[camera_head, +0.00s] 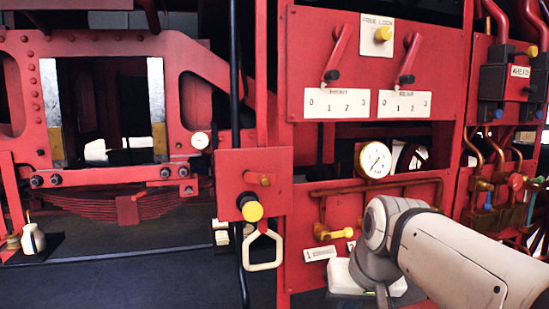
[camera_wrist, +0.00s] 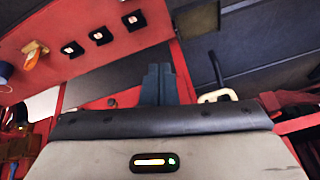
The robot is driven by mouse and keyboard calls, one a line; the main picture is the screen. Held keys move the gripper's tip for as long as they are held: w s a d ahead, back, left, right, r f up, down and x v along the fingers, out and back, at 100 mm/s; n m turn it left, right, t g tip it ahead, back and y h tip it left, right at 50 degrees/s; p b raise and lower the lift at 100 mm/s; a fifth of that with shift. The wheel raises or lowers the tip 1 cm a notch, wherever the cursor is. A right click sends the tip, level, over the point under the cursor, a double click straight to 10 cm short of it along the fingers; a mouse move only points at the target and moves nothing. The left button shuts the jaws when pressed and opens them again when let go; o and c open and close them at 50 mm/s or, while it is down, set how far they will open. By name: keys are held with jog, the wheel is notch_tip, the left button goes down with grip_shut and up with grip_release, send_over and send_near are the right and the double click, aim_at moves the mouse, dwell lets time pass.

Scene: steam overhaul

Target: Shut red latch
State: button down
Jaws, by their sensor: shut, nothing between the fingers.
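No part is plainly marked as the red latch, and I cannot tell which one it is. Two red levers, a left one (camera_head: 339,52) and a right one (camera_head: 409,58), stand tilted on the upper red panel above number plates. A yellow knob (camera_head: 383,34) sits on a plate between them. A red block (camera_head: 254,180) at the middle carries another yellow knob (camera_head: 252,210). My gripper (camera_wrist: 158,82) shows in the wrist view with its dark fingers together and empty, apart from the red panel. In the head view my arm reaches in from the right, and its fingers are not clear.
A cream loop handle (camera_head: 264,250) hangs below the red block; a pale handle (camera_wrist: 217,96) shows right of my fingers. A round gauge (camera_head: 375,160) and copper pipes are close above my arm. Valves (camera_head: 487,185) crowd the right. The dark floor (camera_head: 130,280) at left is mostly clear.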

jog(key=w+a+r+t+y+p, duration=0.1)
jog(key=w+a+r, duration=0.1)
jog(key=r, duration=0.8)
jog(key=w+a+r+n+t+y+p, duration=0.1)
jog(key=w+a+r, duration=0.2)
jog(key=r, duration=0.7)
jog(key=w+a+r+t+y+p, duration=0.1)
jog(key=w+r, duration=0.4)
jog(key=r, duration=0.5)
jog(key=shift+a+r+n+y+p, duration=0.4)
jog(key=shift+a+y, duration=0.1)
jog(key=shift+a, duration=0.25)
jog(key=shift+f, duration=0.1)
jog(key=p, duration=0.2)
send_over(265, 176)
jog(key=s+d, duration=0.2)
jog(key=d, duration=0.1)
notch_tip(265, 176, down, 7)
jog(key=shift+s+a+f, duration=0.1)
jog(key=shift+a+f, duration=0.15)
jog(key=shift+f, duration=0.3)
jog(key=shift+a+f, duration=0.2)
jog(key=shift+f, duration=0.3)
jog(key=shift+a+f, duration=0.15)
jog(key=shift+f, duration=0.5)
jog(key=shift+s, duration=0.1)
